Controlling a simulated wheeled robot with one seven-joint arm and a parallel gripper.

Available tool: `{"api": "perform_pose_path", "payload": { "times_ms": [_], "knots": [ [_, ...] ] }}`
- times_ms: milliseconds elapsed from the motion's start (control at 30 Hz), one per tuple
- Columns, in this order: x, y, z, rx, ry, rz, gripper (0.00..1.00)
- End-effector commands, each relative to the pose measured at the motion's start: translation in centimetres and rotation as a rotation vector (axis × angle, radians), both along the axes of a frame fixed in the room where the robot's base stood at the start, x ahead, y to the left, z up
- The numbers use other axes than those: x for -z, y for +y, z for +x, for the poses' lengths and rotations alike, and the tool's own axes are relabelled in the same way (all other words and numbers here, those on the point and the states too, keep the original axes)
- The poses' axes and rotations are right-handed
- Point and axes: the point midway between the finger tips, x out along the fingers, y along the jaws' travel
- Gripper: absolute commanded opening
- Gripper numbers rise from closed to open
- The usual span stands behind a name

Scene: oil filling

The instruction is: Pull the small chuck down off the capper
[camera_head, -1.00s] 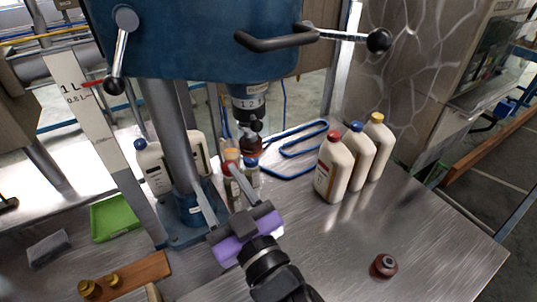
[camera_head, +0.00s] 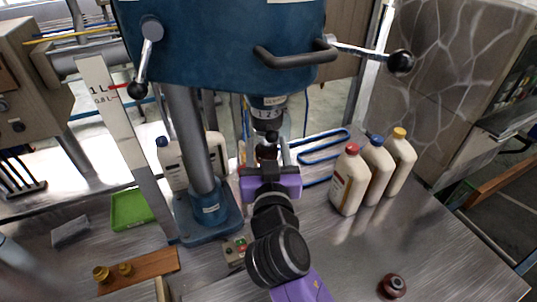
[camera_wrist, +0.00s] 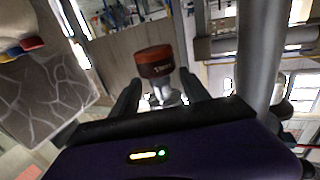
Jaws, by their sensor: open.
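The capper (camera_head: 220,40) is a blue machine with a grey spindle (camera_head: 268,115) hanging under its head. The small chuck (camera_head: 266,153) is a dark red piece at the lower end of the spindle, partly hidden behind my gripper. In the wrist view the chuck (camera_wrist: 154,62) shows as a red-brown cylinder with a dark lettered band, in the middle beyond the fingers. My gripper (camera_head: 264,147) is open, with a finger to either side of the chuck. The wrist view shows the gripper (camera_wrist: 158,88) with its fingers spread. I cannot tell whether they touch the chuck.
The capper's column (camera_head: 192,140) stands close left of my gripper. White bottles with red (camera_head: 350,180), blue (camera_head: 376,170) and yellow (camera_head: 400,160) caps stand to the right. Another dark red chuck (camera_head: 393,286) lies at front right. A green tray (camera_head: 131,209) is at left.

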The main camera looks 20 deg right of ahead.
Motion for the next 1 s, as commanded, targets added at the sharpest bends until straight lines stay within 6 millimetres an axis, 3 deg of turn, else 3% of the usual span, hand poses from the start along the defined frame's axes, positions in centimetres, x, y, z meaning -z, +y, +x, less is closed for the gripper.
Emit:
{"api": "perform_pose_path", "payload": {
  "times_ms": [200, 500, 700, 800, 867, 900, 1000],
  "knots": [
    [0.0, -0.6, 1.6, 0.0, 0.0, 0.0, 0.54],
    [0.0, -0.6, 1.7, -0.001, 0.0, 0.0, 0.54],
    [0.1, -0.6, 1.7, -0.001, 0.0, 0.0, 0.15],
    [0.1, -0.6, 1.7, -0.001, 0.001, 0.0, 0.0],
    [0.1, -0.6, 1.7, -0.001, 0.001, 0.0, 0.0],
    [0.1, -0.6, 1.7, -0.001, 0.002, 0.001, 0.32],
    [0.2, -0.6, 1.7, -0.001, 0.002, 0.0, 0.52]
  ]
}}
